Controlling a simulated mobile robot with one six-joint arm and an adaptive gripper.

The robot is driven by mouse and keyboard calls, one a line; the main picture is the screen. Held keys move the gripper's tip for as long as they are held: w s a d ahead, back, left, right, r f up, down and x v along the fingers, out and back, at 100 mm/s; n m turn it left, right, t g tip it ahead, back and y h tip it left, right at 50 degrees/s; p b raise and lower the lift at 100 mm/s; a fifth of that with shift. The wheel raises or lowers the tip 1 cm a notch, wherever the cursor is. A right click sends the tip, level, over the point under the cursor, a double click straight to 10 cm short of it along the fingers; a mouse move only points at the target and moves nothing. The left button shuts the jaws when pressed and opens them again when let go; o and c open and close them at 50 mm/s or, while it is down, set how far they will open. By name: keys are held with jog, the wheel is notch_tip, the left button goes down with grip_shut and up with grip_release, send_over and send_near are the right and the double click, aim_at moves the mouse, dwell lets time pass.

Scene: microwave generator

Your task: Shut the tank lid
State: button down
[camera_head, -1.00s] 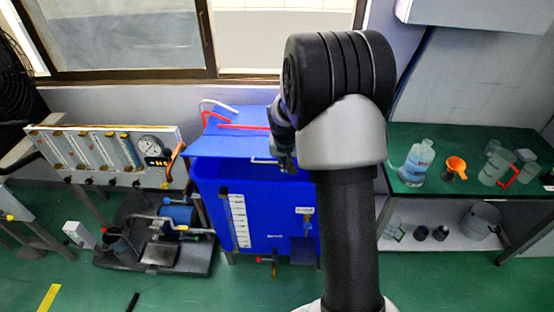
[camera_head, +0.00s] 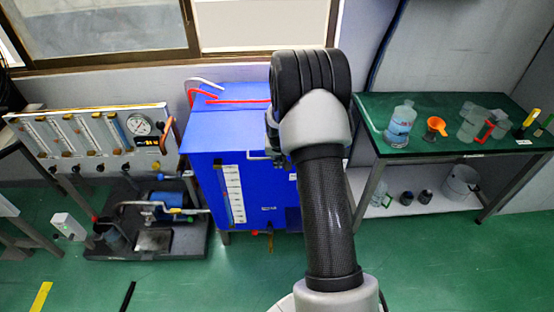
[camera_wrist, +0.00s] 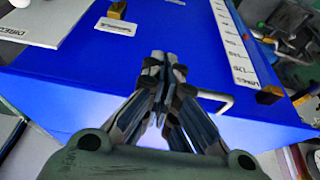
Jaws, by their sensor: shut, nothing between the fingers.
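A pale bar handle (camera_head: 256,158) is at the lid's front edge and also shows in the wrist view (camera_wrist: 220,101). My gripper (camera_wrist: 162,65) is shut and empty, beside the handle and in front of the tank's blue front. In the head view my arm hides most of the gripper and the lid's right side.
A red tube (camera_head: 230,100) runs at the back of the lid. A flowmeter panel (camera_head: 90,135) and a pump rig (camera_head: 150,235) stand at left. A green table (camera_head: 450,145) with a bottle (camera_head: 400,124) and an orange funnel (camera_head: 434,128) is at right.

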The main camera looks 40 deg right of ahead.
notch_tip(320, 180, up, 5)
jog(key=p, duration=0.3)
jog(key=s+a, duration=0.6)
jog(key=s, duration=0.3)
jog(key=shift+f, duration=0.25)
jog(key=shift+r, duration=0.1)
jog(key=s+a+r+n, duration=0.1)
jog(key=s+a+r, duration=0.2)
jog(key=a+r, duration=0.45)
jog(key=s+a+r+n, duration=0.2)
jog(key=s+a+r, duration=0.15)
jog(key=r, duration=0.65)
jog(key=s+a+r+n+y, duration=0.1)
jog(key=s+a+r+n, duration=0.1)
jog(key=s+a, duration=0.4)
jog(key=s+a+r+n+t+y, duration=0.1)
jog(key=s+a+r, duration=0.4)
jog(key=s, duration=0.5)
jog(key=shift+s+a+n, duration=0.2)
jog(key=shift+a+n, duration=0.2)
jog(key=shift+a, duration=0.5)
